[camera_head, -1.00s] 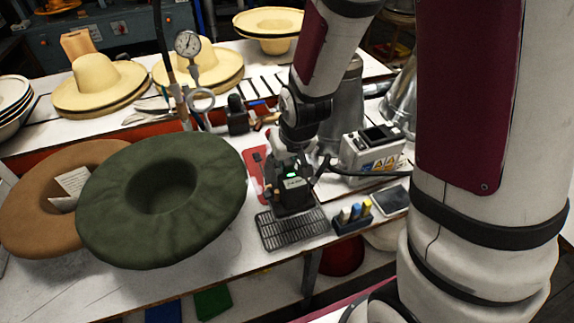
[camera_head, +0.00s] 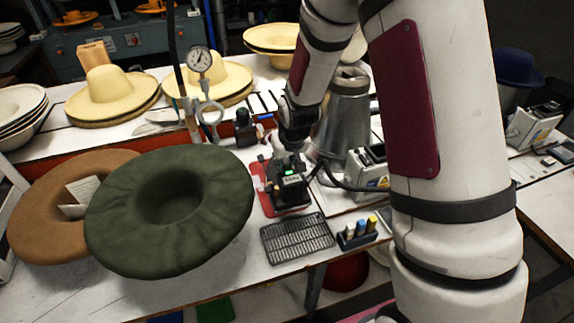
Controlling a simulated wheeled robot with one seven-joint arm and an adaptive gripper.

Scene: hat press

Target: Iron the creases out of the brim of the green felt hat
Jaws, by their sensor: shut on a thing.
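The green felt hat (camera_head: 222,198) lies crown down with its wide brim up, left of centre. Its brim shows wavy creases. My gripper (camera_head: 289,162) is right of the hat and is shut on a small dark iron (camera_head: 291,193) with a lit green display. The fingertips are mostly hidden by the iron and my wrist. The iron is over or just above a red mat (camera_head: 257,184), behind a black wire rack (camera_head: 297,238); I cannot tell whether it touches. It is apart from the hat.
A brown hat (camera_head: 40,215) with a paper tag lies partly under the green brim. A post with a gauge (camera_head: 199,60) stands behind. A white control box (camera_head: 366,175), a metal cone (camera_head: 343,120) and a marker holder (camera_head: 357,233) are at right.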

